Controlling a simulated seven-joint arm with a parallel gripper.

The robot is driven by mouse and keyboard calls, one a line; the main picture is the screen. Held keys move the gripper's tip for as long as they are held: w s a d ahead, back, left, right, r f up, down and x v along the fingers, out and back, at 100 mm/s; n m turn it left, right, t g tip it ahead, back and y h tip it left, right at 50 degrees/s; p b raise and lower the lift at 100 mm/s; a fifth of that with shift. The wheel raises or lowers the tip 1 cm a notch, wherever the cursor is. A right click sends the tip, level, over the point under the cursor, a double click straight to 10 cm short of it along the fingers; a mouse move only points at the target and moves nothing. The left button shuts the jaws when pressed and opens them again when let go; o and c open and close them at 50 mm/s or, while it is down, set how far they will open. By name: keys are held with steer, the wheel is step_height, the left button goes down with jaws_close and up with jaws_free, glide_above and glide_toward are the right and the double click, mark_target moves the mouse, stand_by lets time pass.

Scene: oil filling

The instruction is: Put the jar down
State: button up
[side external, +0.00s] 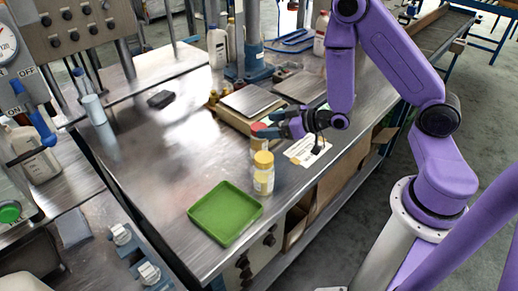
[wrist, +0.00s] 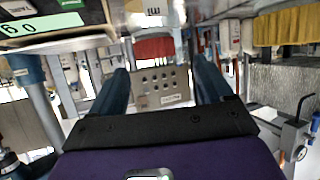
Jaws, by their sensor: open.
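A jar with a yellow lid (side external: 263,174) stands upright on the metal table, just right of the green tray. A second jar with a reddish lid (side external: 257,137) stands close behind it, partly hidden. My gripper (side external: 268,124) is open with its fingers low and level by the reddish-lidded jar; whether they touch it cannot be told.
A green tray (side external: 224,213) lies at the table's front edge. Scales with metal plates (side external: 249,99) stand behind my gripper. A scale display (wrist: 42,26) shows in the wrist view. A dark block (side external: 160,99) lies at the back left; the table's left middle is clear.

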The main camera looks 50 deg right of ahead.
mark_target(259, 127)
steer(key=shift+d+f+x, duration=0.1)
steer(key=shift+x, duration=1.05)
steer(key=shift+d+f+x, duration=0.1)
steer(key=shift+f+x, duration=0.05)
steer(key=shift+x, duration=1)
steer(key=shift+d+f+x, duration=0.1)
steer(key=shift+x, duration=1)
steer(key=shift+c, duration=0.3)
jaws_close()
steer(key=shift+r, duration=0.1)
